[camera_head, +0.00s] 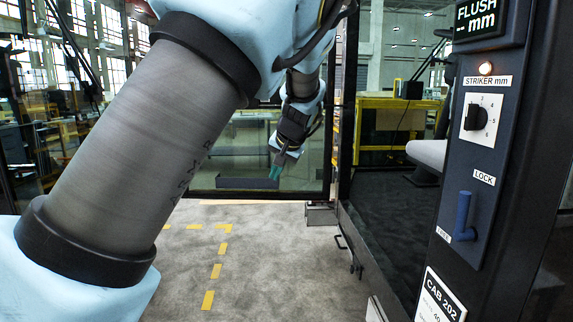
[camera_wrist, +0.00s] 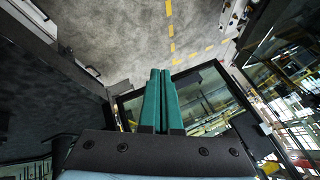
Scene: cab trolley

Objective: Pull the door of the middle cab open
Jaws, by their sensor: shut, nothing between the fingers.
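The cab door (camera_head: 312,178) is a glass panel in a black frame. It stands swung out from the cab side, across the picture, leaving the doorway open. The wrist view shows its glass and frame (camera_wrist: 208,98) beyond the fingertips. My gripper (camera_head: 276,172) is in front of the glass in the head view, with its teal fingers together and empty; they also show in the wrist view (camera_wrist: 160,75). I cannot tell whether they touch the door. The door handle is not clearly visible.
The post has a blue lock lever (camera_head: 464,216), a striker dial (camera_head: 482,118) and a lit lamp (camera_head: 486,68). A seat (camera_head: 428,152) shows inside the cab. Grey floor (camera_head: 275,265) with yellow dashes is clear left of the cab. My arm covers much of the left.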

